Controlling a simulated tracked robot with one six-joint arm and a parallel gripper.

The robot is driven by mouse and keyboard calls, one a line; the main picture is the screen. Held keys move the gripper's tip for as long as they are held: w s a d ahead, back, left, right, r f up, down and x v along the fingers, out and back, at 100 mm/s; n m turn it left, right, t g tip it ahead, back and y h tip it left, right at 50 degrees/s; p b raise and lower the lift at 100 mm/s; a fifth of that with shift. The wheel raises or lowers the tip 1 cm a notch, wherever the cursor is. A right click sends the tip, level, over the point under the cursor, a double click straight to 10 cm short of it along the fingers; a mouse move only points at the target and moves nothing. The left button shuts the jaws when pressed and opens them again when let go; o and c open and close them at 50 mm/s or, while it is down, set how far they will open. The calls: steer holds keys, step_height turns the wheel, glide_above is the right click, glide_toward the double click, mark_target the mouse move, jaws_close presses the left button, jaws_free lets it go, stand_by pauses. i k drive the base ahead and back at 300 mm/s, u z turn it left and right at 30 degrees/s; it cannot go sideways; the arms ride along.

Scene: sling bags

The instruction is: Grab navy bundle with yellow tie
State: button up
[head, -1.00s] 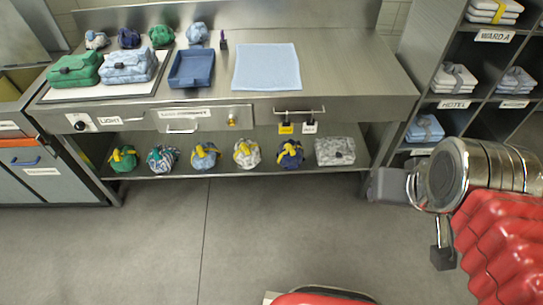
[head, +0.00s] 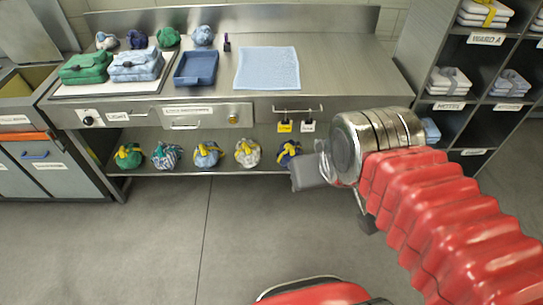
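The navy bundle with a yellow tie (head: 287,151) sits on the lower shelf of the steel bench, at the right end of a row of bundles. Its lower right part is partly hidden by my gripper. My gripper (head: 318,176) is in front of the shelf's right part, at the end of my red-sleeved arm. Its grey end part overlaps the bundle's edge in the picture; I cannot tell whether they touch. The fingers are not shown clearly enough to tell open from shut.
Beside it stand a white-grey bundle with yellow tie (head: 247,152), a light blue one (head: 207,155), a patterned one (head: 166,155) and a green one (head: 128,156). The bench top (head: 340,70) is above. A labelled cubby rack (head: 450,115) is at right. The floor in front is clear.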

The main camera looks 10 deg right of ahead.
mark_target(287, 150)
steer(key=u, duration=0.6)
steer(key=i, duration=1)
steer(key=u, duration=0.1)
